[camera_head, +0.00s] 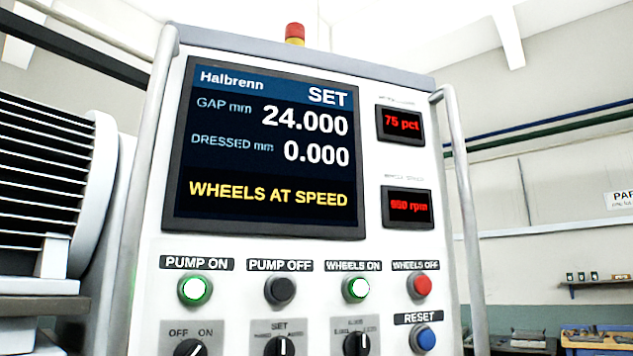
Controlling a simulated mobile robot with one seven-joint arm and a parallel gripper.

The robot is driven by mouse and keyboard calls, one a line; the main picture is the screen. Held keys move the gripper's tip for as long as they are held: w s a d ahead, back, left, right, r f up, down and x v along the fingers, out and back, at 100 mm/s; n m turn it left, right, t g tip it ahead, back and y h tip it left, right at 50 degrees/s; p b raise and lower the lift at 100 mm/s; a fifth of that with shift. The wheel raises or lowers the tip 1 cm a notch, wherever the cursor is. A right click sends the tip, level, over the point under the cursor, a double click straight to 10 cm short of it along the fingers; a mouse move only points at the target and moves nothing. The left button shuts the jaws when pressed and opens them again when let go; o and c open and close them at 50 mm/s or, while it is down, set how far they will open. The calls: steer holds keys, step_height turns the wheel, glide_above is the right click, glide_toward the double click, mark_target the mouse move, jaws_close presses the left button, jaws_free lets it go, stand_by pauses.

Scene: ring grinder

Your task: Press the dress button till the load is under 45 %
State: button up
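The control panel (160,290) fills the middle of the view. Its screen (265,150) reads SET, GAP mm 24.000, DRESSED mm 0.000 and WHEELS AT SPEED in yellow. The upper red readout (401,125) shows 75 pct; the label above it is too small to read. The lower red readout (408,207) shows about 950 rpm, slightly blurred. No button labelled dress is in view; the panel's lower part is cut off by the frame. My gripper is not in view.
The pump on button (195,289) and wheels on button (356,288) glow green-white. The pump off button (280,290) is dark, wheels off (422,286) red, reset (422,338) blue. Several selector knobs sit at the bottom edge. Handrails flank the panel; a finned machine (50,170) stands left.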

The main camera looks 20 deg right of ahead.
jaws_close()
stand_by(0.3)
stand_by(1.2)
